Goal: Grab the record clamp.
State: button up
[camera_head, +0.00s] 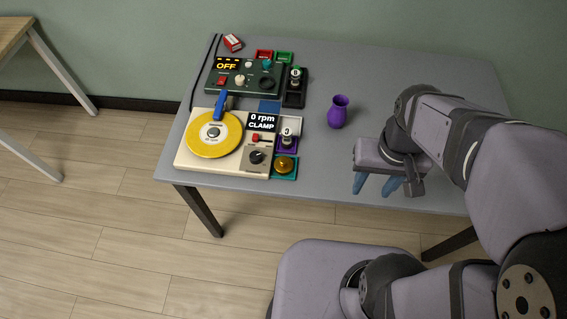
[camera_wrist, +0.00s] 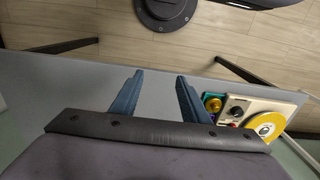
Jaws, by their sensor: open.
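A gold, round, knob-like piece (camera_head: 285,163), which looks like the record clamp, sits on a teal square pad (camera_head: 293,175) at the right front corner of the cream record player (camera_head: 192,158). In the wrist view the gold piece (camera_wrist: 213,103) is small, right of the fingers. The player carries a yellow record (camera_head: 228,140), and its display (camera_head: 262,122) reads "0 rpm CLAMP". My gripper (camera_head: 375,185) is open and empty at the table's front edge, well right of the gold piece. Its blue fingers also show in the wrist view (camera_wrist: 159,76), with nothing between them.
A purple vase (camera_head: 338,112) stands between the player and my arm. Behind the player is a dark green control box (camera_head: 245,78) reading "OFF". A numbered piece (camera_head: 287,136) stands on a purple pad behind the gold piece. The grey table (camera_head: 330,165) is clear between gripper and pads.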

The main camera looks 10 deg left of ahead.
jog(key=w+a+t+y+b, duration=0.2)
jog(key=w+a+t+b, duration=0.35)
jog(key=a, duration=0.95)
jog(key=w+a+t+y+b, duration=0.3)
jog(key=w+a+t, duration=0.3)
jog(key=w+a, duration=0.6)
jog(key=s+d+m+t+h+b, duration=0.3)
jog(key=s+t+h+b, duration=0.5)
jog(key=s, duration=0.8)
jog(key=g+h+p, duration=0.2)
send_near(282, 164)
jog(key=x, duration=0.5)
jog(key=shift+w+d+r+p, duration=0.15)
jog(key=shift+r+p, duration=0.1)
jog(key=shift+p, duration=0.1)
jog(key=shift+f+p+x, duration=0.2)
jog(key=shift+p+x, duration=0.4)
jog(key=shift+x, duration=2.45)
jog(key=shift+c, duration=0.7)
